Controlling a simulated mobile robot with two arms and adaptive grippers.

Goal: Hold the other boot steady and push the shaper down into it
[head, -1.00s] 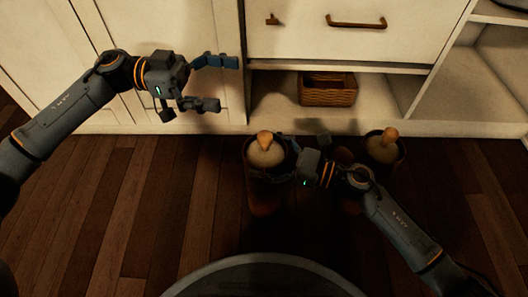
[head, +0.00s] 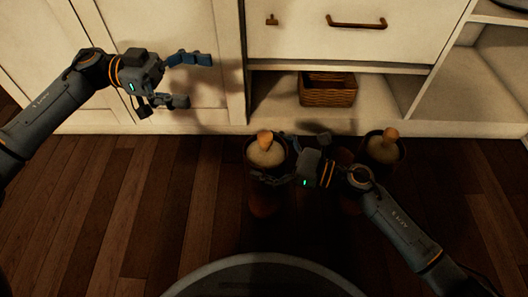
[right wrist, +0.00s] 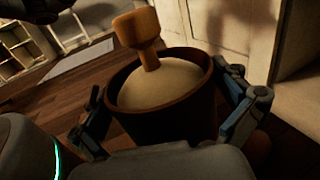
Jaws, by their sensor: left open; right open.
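Two dark brown boots stand upright on the floor, the left boot (head: 263,202) and the right boot (head: 400,150). Each has a pale shaper with a wooden knob in its opening, the left shaper (head: 265,155) and the right shaper (head: 383,150). My right gripper (head: 272,160) is open, its fingers on either side of the left boot near its top. In the right wrist view the boot (right wrist: 165,120) stands between the spread fingers; whether they touch it is unclear. My left gripper (head: 200,80) is open and empty at upper left, well away from both boots.
A white cabinet (head: 345,55) with drawers and a low shelf stands behind the boots. A wicker basket (head: 328,94) sits on the shelf. Wooden floor (head: 130,210) to the left of the boots is clear. My right forearm lies in front of the right boot.

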